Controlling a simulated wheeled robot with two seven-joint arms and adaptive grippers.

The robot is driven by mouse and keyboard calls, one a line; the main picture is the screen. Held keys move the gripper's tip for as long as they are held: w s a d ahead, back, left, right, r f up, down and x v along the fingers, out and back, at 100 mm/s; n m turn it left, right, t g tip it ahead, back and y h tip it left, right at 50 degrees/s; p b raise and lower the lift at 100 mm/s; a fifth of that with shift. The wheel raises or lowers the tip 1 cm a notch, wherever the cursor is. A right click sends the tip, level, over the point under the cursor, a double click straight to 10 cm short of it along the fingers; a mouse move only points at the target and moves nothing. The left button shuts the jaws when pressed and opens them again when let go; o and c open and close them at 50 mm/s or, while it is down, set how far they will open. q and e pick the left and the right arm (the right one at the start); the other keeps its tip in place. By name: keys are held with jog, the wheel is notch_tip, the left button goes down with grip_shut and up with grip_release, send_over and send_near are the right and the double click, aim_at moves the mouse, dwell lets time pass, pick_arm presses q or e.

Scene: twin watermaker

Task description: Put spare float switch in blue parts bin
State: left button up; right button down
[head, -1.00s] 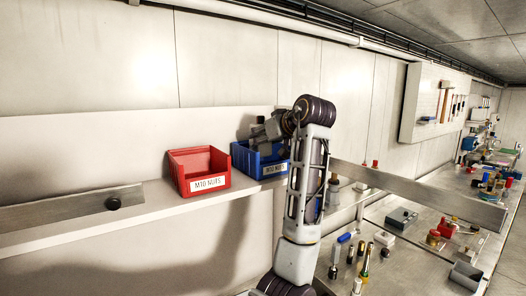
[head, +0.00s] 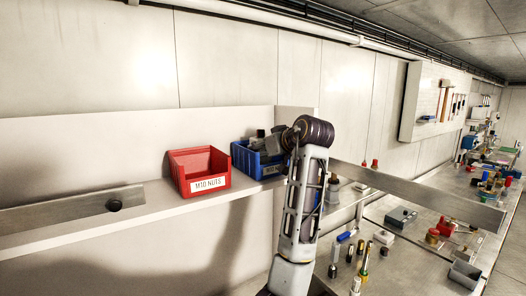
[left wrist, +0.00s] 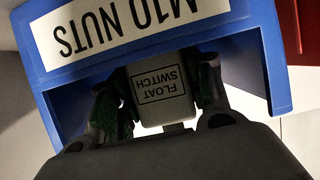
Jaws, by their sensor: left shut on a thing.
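The blue parts bin (head: 241,157) stands on the wall shelf in the head view, right of a red bin. My left gripper (head: 268,144) is at the top of the blue bin, its arm hiding the bin's right side. In the left wrist view, the gripper (left wrist: 160,92) is shut on the float switch (left wrist: 160,88), a pale block labelled "FLOAT SWITCH". The blue bin (left wrist: 64,103) shows around it, with an upside-down "M10 NUTS" label. I cannot tell whether the switch touches the bin. My right gripper is not in view.
The red bin (head: 200,170), labelled "M10 NUTS", is close beside the blue one on the shelf (head: 150,207). A long workbench (head: 415,253) at the right holds bottles, tools and small boxes. The shelf left of the red bin is mostly clear.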

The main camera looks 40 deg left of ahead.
pick_arm(q)
jog(key=shift+f, duration=0.1)
jog(key=o, duration=1)
jog(key=shift+c, duration=0.2)
jog(key=shift+s+d+r+b, duration=0.2)
jog(key=shift+d+r+b, duration=0.15)
jog(key=shift+d, duration=0.25)
jog(key=b+v, duration=0.2)
jog(key=v, duration=0.8)
jog(key=shift+s+d+b, duration=0.15)
jog(key=shift+d+b, duration=0.2)
jog(key=shift+r, duration=0.1)
